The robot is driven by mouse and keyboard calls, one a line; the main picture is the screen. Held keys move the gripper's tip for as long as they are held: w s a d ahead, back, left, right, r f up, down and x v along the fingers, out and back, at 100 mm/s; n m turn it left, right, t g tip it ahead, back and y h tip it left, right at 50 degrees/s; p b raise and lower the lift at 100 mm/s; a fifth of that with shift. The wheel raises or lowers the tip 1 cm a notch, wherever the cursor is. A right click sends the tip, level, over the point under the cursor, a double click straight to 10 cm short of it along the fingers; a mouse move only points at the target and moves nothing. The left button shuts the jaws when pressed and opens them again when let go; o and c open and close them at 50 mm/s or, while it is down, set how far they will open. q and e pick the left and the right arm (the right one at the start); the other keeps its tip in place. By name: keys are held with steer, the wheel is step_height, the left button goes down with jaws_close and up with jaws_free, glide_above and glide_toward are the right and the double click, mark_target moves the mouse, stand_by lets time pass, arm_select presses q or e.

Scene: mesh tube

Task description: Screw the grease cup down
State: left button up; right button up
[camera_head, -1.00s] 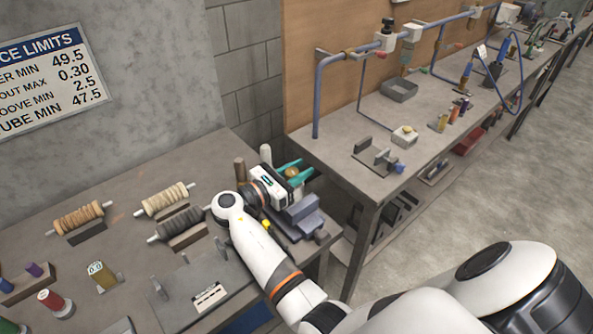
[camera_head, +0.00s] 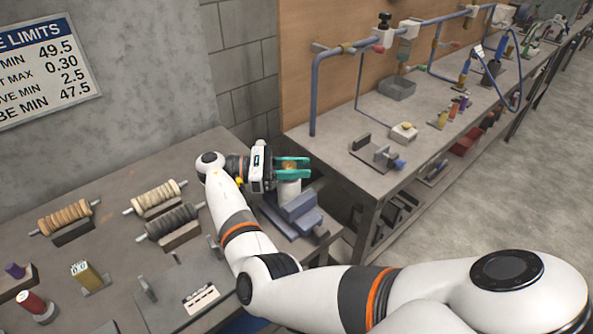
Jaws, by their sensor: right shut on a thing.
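My right gripper (camera_head: 296,168) is at the far right corner of the near bench, its teal fingers pointing right. It is shut on a small brass-coloured grease cup (camera_head: 289,166), mostly hidden between the fingers. A pale upright cylindrical part (camera_head: 290,189) stands directly below the cup. Whether the cup touches it I cannot tell. A blue-grey vise (camera_head: 299,211) sits beneath that part. My left gripper is not in view.
On the near bench (camera_head: 120,190), several wound spools (camera_head: 158,198) lie on stands to the left. A grey plate fixture (camera_head: 185,285) lies in front. A second bench with blue pipework (camera_head: 314,95) stands to the right, across a narrow gap.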

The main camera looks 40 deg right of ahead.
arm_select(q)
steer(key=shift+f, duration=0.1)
arm_select(e)
steer(key=shift+f, duration=0.1)
steer(key=o, duration=1)
